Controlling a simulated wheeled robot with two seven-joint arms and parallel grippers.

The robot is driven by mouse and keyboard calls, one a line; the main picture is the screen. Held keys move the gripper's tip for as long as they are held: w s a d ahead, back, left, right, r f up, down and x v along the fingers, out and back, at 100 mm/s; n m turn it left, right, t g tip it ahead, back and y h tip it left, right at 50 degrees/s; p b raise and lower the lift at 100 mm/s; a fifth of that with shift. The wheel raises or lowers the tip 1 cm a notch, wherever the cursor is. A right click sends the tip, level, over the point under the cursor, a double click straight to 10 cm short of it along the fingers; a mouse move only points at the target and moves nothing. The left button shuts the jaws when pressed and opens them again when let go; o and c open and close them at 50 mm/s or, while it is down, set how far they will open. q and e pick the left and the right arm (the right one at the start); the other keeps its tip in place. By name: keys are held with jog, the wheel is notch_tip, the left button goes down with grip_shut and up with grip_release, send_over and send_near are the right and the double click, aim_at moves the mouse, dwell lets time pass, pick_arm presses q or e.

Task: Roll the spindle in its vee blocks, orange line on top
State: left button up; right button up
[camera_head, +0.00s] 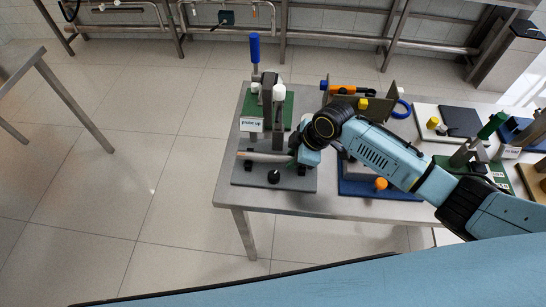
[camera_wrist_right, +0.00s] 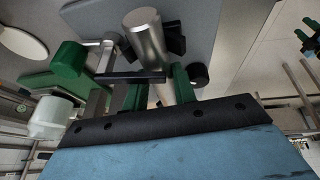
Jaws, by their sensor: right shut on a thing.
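The spindle (camera_head: 264,157) is a pale metal cylinder lying level across the grey base plate (camera_head: 245,180), at the near left of the table. In the right wrist view the spindle (camera_wrist_right: 144,38) is a shiny silver shaft running down between my fingers, with a black block (camera_wrist_right: 175,45) beside it, likely a vee block. My right gripper (camera_head: 296,151) reaches in from the right and is shut on the spindle near its right end. Its green finger parts (camera_wrist_right: 158,92) show either side of the shaft in the wrist view. I cannot make out the orange line. My left gripper is out of view.
A black knob (camera_head: 274,176) stands at the plate's front. Other fixtures crowd the right.

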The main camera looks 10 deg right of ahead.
jog(key=shift+w+r, duration=0.1)
jog(key=shift+w+g, duration=0.15)
jog(key=shift+g, duration=0.35)
jog(key=shift+w+m+g+y+b, duration=0.15)
jog(key=shift+m+g+y+b, duration=0.25)
jog(key=shift+g, duration=0.4)
jog(key=shift+d+f, duration=0.1)
jog(key=shift+f, duration=0.1)
